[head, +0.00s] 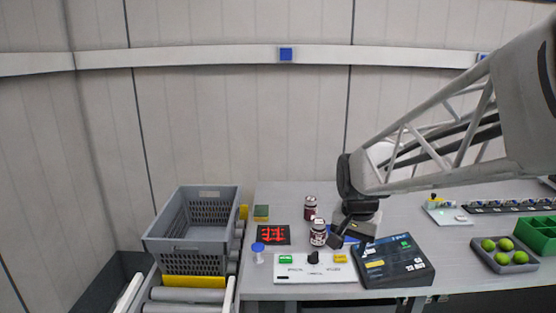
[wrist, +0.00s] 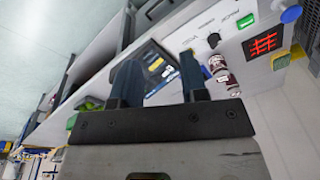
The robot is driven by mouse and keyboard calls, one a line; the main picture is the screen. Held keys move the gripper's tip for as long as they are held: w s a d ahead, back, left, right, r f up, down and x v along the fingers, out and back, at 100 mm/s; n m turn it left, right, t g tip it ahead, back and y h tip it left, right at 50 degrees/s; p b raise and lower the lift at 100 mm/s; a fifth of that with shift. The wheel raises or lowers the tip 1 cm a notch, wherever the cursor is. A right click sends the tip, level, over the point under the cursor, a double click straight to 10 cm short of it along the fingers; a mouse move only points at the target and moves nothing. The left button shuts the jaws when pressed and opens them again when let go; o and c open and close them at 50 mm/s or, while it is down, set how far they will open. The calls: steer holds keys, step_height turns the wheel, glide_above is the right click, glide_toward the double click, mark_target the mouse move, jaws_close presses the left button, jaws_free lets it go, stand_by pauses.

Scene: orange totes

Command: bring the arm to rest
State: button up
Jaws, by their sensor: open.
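My arm reaches in from the right in the head view, with my gripper (head: 345,232) low over the table, behind the control panel and beside the dark red jar. In the wrist view my gripper (wrist: 158,82) shows two dark fingers set apart, with nothing held between them. A black device with a screen (head: 394,261) lies in front and to the right of the gripper; it also shows beyond the fingers in the wrist view (wrist: 156,68). Whether the fingers touch anything is not clear.
A grey crate (head: 190,257) stands left on rollers. A tray of green fruits (head: 520,268) is right.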

steer(key=s+d+n+t, duration=0.1)
steer(key=s+n, duration=0.4)
steer(key=s, duration=1.7)
steer(key=shift+d, duration=0.4)
steer(key=shift+r, duration=0.1)
steer(key=shift+c, duration=0.4)
